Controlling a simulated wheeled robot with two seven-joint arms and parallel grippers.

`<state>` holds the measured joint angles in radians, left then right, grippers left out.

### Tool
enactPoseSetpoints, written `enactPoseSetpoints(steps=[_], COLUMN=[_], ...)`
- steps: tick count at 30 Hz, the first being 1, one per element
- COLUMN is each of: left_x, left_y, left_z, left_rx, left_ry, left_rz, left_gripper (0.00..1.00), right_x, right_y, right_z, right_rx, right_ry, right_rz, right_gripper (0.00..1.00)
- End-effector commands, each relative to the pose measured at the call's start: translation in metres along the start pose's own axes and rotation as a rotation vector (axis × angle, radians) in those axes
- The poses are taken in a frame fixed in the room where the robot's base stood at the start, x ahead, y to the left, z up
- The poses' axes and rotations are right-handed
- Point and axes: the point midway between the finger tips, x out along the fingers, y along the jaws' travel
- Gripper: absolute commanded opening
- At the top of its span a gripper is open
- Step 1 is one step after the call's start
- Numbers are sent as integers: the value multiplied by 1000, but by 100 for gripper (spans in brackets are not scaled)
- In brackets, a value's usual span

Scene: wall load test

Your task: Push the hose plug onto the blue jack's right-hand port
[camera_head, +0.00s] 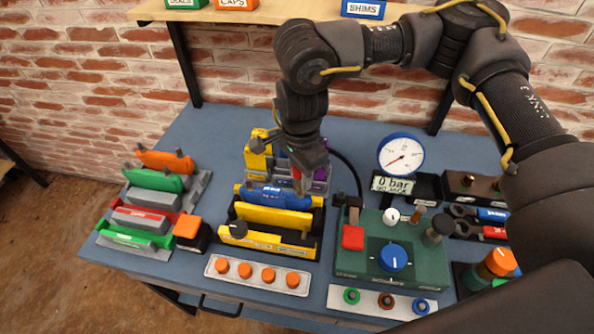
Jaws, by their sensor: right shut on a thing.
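The blue jack (275,196) lies in a yellow-and-black cradle (268,216) at the middle of the bench. My right gripper (299,176) comes down from above, just behind the jack's right end. It is shut on a small part, apparently the hose plug, which its fingers mostly hide. A black hose (350,165) curves from behind the gripper down to the green pump unit (378,245). The jack's right-hand port is too small and covered to make out, so I cannot tell whether the plug touches it. My left gripper is out of view.
A gauge (401,154) and a "0 bar" display (392,184) stand right of the gripper. Several coloured jacks (155,180) sit in racks on the left. A strip of orange caps (258,274) lies in front. A shelf (250,12) hangs above the bench.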

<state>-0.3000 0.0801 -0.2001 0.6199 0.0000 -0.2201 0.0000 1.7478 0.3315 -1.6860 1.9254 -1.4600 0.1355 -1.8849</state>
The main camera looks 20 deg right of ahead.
Motion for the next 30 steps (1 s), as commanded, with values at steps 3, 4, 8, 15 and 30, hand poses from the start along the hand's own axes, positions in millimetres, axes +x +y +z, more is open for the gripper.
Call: enactPoseSetpoints(steps=[3, 4, 8, 15, 30], left_x=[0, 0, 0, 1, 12], left_y=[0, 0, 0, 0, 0], left_z=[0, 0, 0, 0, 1], left_rx=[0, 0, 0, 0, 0], left_ry=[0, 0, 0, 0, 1], left_rz=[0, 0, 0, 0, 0], left_gripper=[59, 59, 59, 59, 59], right_x=[0, 0, -1, 0, 15], right_y=[1, 1, 1, 1, 1], right_z=[0, 0, 0, 0, 0], right_rx=[0, 0, 0, 0, -1], right_ry=[0, 0, 0, 0, 0], right_rz=[-1, -1, -1, -1, -1], right_gripper=[4, 4, 4, 4, 4])
